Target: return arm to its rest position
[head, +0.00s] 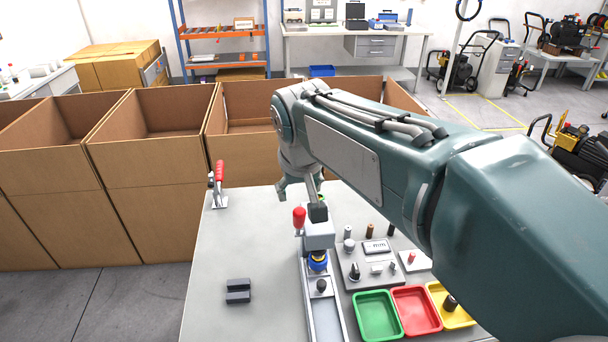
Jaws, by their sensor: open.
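My arm reaches from the lower right across the picture to above the far part of the grey table (225,285). My gripper (298,194) hangs at its end, pointing down, near the table's far edge. Its fingers are partly hidden by the arm and by a grey fixture behind a red knob. The gripper is open, and I see nothing held in it. The fixture (318,236) with the red knob (299,217) stands on a metal rail (328,318), close to the gripper in the picture. I cannot tell whether they touch.
A red-handled clamp (219,184) stands at the table's far left corner. A dark block (238,291) lies front left. Green (378,315), red (416,310) and yellow (462,318) trays and a control plate (367,279) sit right. Open cardboard boxes (150,165) line the far side.

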